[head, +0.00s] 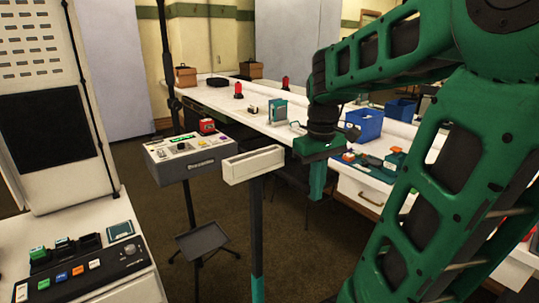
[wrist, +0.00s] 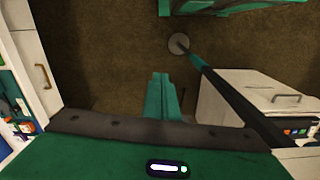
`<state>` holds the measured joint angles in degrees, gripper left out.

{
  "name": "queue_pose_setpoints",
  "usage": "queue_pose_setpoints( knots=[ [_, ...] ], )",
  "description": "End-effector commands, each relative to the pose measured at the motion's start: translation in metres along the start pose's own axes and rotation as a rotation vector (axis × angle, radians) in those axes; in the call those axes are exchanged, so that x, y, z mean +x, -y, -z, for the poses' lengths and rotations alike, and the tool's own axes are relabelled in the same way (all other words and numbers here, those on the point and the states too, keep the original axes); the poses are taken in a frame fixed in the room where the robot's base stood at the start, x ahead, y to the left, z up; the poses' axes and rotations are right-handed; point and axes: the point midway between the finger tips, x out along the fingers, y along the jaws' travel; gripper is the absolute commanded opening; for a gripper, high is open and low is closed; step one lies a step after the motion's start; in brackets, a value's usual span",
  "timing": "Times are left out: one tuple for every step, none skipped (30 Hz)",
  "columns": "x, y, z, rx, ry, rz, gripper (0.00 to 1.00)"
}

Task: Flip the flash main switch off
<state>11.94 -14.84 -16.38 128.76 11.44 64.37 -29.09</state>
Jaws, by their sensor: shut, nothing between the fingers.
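My gripper (head: 317,181) hangs with its fingers pointing down, in front of the long white table and to the right of the booth units. In the wrist view its green fingers (wrist: 164,98) are together, with bare floor behind them and nothing between them. A grey box with a light control panel (head: 188,150) stands on a pole, left of my gripper and well apart from it. A dark console with coloured buttons and a knob (head: 87,272) lies on the white counter at the lower left. I cannot tell which control is the flash main switch, nor its position.
A white slotted bar box (head: 253,165) on a post stands between the grey box and my gripper. The long white table (head: 225,97) behind bears red-topped items and a blue bin (head: 366,125). A small dark tray (head: 203,240) sits low by the pole. Carpet shows between them.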

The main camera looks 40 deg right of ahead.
Motion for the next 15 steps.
queue_pose_setpoints(
  knots=[
    [0.011,0.007,-0.026,0.084,0.006,0.011,0.00],
    [0.017,0.013,-0.038,0.131,0.009,0.016,0.00],
    [0.024,0.020,-0.052,0.184,0.010,0.020,0.00],
    [0.029,0.025,-0.061,0.217,0.010,0.022,0.00],
    [0.033,0.031,-0.069,0.247,0.009,0.023,0.00],
    [0.039,0.038,-0.079,0.281,0.009,0.025,0.00],
    [0.043,0.042,-0.085,0.303,0.010,0.026,0.00],
    [0.046,0.046,-0.090,0.321,0.009,0.027,0.00],
    [0.050,0.051,-0.096,0.342,0.008,0.027,0.00],
    [0.052,0.053,-0.100,0.355,0.008,0.028,0.00],
    [0.054,0.054,-0.102,0.369,0.006,0.028,0.00],
    [0.056,0.055,-0.105,0.382,0.006,0.028,0.00],
    [0.057,0.056,-0.107,0.390,0.007,0.028,0.00],
    [0.058,0.056,-0.108,0.395,0.007,0.028,0.00],
    [0.059,0.057,-0.109,0.398,0.006,0.028,0.00]
  ],
)
